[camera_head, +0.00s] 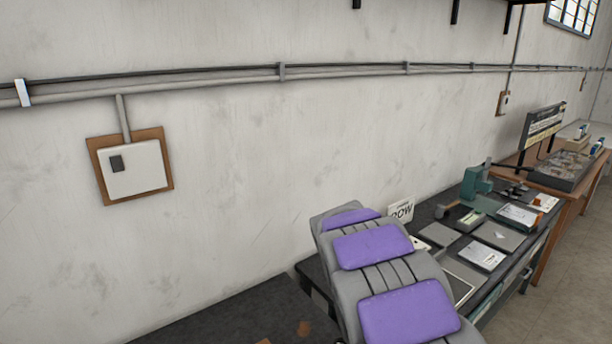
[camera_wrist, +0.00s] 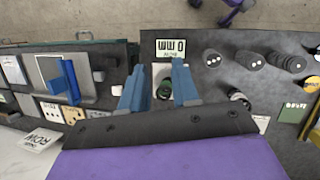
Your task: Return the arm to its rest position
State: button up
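My arm, grey with purple panels (camera_head: 400,270), rises at the bottom centre-right of the head view, in front of the workbench. My gripper is not visible in the head view. In the wrist view my gripper (camera_wrist: 158,68) shows two blue fingers spread apart, with nothing held between them. A green and black round thing (camera_wrist: 164,91) shows in the gap, apparently on the dark surface beyond the fingers.
A dark workbench (camera_head: 437,236) with flat plates and a teal vise (camera_head: 475,186) stands at right. A wooden table (camera_head: 585,192) stands beyond. The wall (camera_head: 260,170) carries a switch box (camera_head: 132,168). The wrist view shows several dark cylindrical parts (camera_wrist: 250,60) and a sign (camera_wrist: 170,48).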

jog(key=s+f+m+y+b, duration=0.2)
jog(key=s+m+b, duration=0.2)
jog(key=s, duration=1.2)
jog(key=s+f+m+y+b, duration=0.2)
jog(key=s+f+m+b, duration=0.1)
jog(key=s, duration=1.4)
jog(key=shift+s+a+f+m+g+b, duration=0.15)
jog(key=shift+s+m+g+b, duration=0.15)
jog(key=shift+m+b, duration=0.5)
